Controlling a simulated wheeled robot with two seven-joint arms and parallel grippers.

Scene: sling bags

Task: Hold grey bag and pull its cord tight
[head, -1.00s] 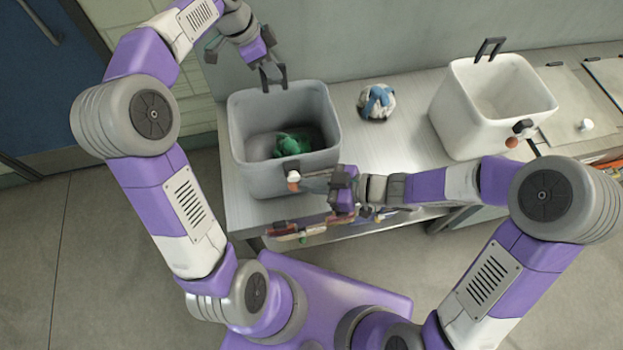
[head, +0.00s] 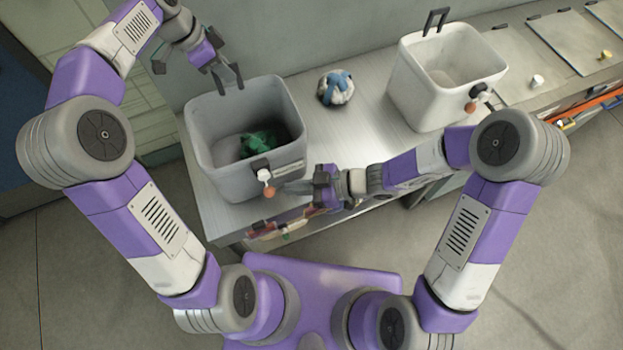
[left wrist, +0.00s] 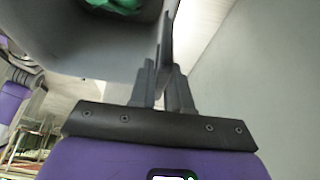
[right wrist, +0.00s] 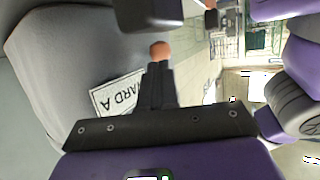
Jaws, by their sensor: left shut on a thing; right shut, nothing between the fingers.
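The grey bag (head: 222,172) stands open on the bench, with a green thing (head: 258,142) inside. My left gripper (head: 218,66) is shut on its upright dark handle (head: 231,76) at the back rim; the left wrist view shows the fingers around it (left wrist: 167,55). On the front rim is a dark clip with a white piece (head: 264,174) and an orange-brown ball (head: 270,193) below it. My right gripper (head: 284,188) is shut and empty, fingertips close to the ball. In the right wrist view the ball (right wrist: 160,50) sits just beyond the closed tips; touching is unclear.
A white bag (head: 440,95) with its own handle and ball stands to the right on the bench. A blue and white bundle (head: 335,88) lies between the bags. Flat panels with knobs (head: 575,40) are at far right. A shelf with coloured items runs below the bench front.

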